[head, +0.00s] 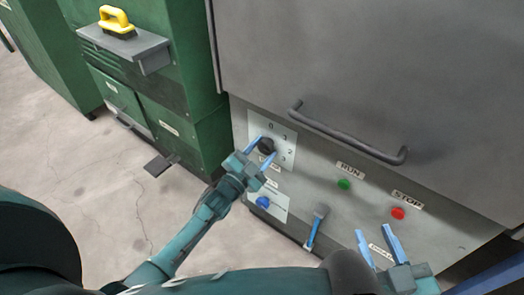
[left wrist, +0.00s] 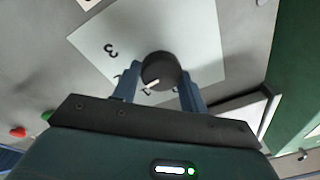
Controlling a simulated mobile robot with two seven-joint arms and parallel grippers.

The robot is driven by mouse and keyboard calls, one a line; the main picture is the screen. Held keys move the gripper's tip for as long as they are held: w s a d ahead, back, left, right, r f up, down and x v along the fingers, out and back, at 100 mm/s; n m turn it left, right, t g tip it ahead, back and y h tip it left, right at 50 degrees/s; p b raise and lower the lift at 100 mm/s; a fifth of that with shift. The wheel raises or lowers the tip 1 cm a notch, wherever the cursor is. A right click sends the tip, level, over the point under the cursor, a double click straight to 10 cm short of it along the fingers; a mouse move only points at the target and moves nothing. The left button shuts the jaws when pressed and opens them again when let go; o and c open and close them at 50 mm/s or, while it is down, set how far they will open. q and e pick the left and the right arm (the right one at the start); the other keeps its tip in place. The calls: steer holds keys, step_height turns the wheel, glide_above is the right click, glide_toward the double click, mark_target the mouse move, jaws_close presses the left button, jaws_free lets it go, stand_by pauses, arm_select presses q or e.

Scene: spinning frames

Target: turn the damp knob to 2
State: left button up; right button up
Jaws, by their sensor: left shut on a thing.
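The black damp knob (head: 266,146) sits on a pale plate (head: 286,131) with numerals around it, low on the grey machine front. My left gripper (head: 260,151) has its blue fingers on either side of the knob and is shut on it. In the left wrist view, the knob (left wrist: 160,68) is between the fingers, and its white pointer mark faces the lower left of the picture. A 3 shows on the plate (left wrist: 195,35); the numeral nearest the pointer is partly hidden. My right gripper (head: 373,231) is open and empty, in front of the lower panel.
A blue knob (head: 263,202) is on a plate below. A blue-handled lever (head: 317,225), green RUN button (head: 344,184) and red STOP button (head: 397,213) are to the right. A bar handle (head: 345,137) juts out above. Green cabinets (head: 180,75) stand at left.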

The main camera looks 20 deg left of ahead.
arm_select(q)
steer(key=shift+m, duration=0.7)
arm_select(e)
steer(key=shift+a, duration=0.1)
arm_select(q)
steer(key=o, duration=1)
steer(key=shift+s, duration=0.15)
steer(key=shift+s+a, duration=0.15)
steer(key=shift+s, duration=0.15)
steer(key=p+v, duration=0.2)
steer(key=v, duration=1)
arm_select(e)
steer(key=shift+s+d+f+m+g+h, duration=0.1)
steer(key=shift+s+d+m+g+h, duration=0.25)
steer(key=shift+g, duration=0.45)
arm_select(q)
steer(key=shift+s+a+f, duration=0.1)
steer(key=shift+a, duration=0.05)
